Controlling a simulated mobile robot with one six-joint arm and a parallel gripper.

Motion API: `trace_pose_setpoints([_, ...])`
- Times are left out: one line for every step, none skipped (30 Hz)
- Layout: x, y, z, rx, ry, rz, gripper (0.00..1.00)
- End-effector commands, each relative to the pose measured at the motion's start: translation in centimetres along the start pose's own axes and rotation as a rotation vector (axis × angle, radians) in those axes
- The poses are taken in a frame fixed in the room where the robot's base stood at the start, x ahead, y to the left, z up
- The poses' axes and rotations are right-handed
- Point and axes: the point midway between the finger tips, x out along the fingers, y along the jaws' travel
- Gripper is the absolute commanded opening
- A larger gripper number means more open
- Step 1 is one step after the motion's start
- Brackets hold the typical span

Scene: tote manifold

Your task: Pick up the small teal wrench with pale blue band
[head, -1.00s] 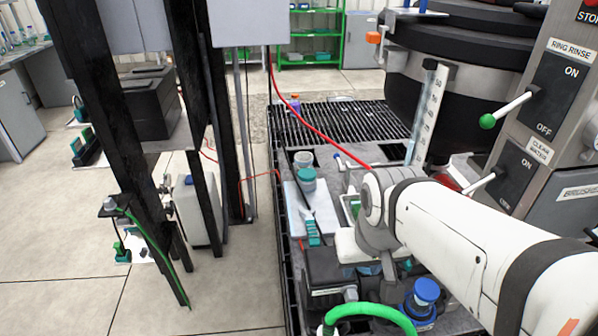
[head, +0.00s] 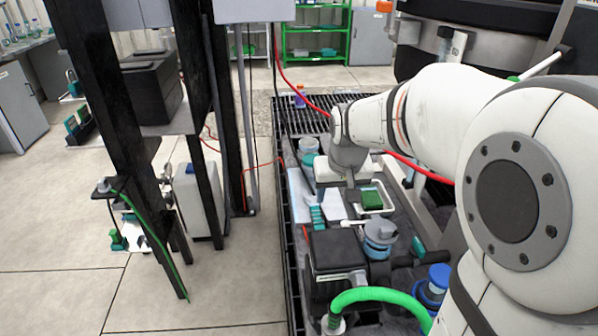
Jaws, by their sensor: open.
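My gripper (head: 343,188) hangs over the dark bench, pointing down, with its jaws apart; its fingertips are small and hard to make out. I cannot pick out the teal wrench with certainty. A small teal piece with pale stripes (head: 316,217) lies on the bench, just left of and nearer than my gripper. At this size I cannot tell whether either is the wrench. I see nothing held in my gripper.
A white tray with a green block (head: 371,200) lies right of my gripper. A red cable (head: 420,170) passes behind my arm.

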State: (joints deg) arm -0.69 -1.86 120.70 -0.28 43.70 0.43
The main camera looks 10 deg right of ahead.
Motion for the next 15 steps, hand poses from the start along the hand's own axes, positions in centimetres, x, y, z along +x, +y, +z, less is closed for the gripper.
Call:
trace_pose_setpoints([4.0, 0.0, -1.6, 0.001, 0.003, 0.0, 0.55])
trace_pose_setpoints([5.4, 0.0, -2.8, 0.001, 0.009, 0.0, 0.55])
trace_pose_setpoints([7.5, 0.0, -4.2, 0.001, 0.017, 0.0, 0.55])
trace_pose_setpoints([9.1, 0.0, -5.3, 0.002, 0.023, 0.0, 0.55])
trace_pose_setpoints([10.6, 0.0, -6.3, 0.002, 0.028, 0.0, 0.55])
trace_pose_setpoints([12.7, 0.0, -7.6, 0.002, 0.037, 0.0, 0.55])
trace_pose_setpoints([14.3, 0.0, -8.5, 0.002, 0.042, 0.0, 0.55])
trace_pose_setpoints([15.7, 0.0, -9.3, 0.003, 0.047, 0.0, 0.55])
trace_pose_setpoints([17.6, 0.0, -10.3, 0.003, 0.056, 0.0, 0.55])
trace_pose_setpoints([18.9, 0.0, -11.0, 0.003, 0.059, 0.0, 0.55])
trace_pose_setpoints([20.1, 0.0, -11.5, 0.003, 0.063, 0.0, 0.55])
trace_pose_setpoints([21.5, 0.0, -12.3, 0.004, 0.069, 0.0, 0.55])
trace_pose_setpoints([22.4, 0.0, -12.7, 0.004, 0.073, 0.0, 0.55])
trace_pose_setpoints([23.2, 0.0, -13.1, 0.004, 0.076, -0.001, 0.55])
trace_pose_setpoints([24.1, 0.0, -13.5, 0.004, 0.08, -0.001, 0.55])
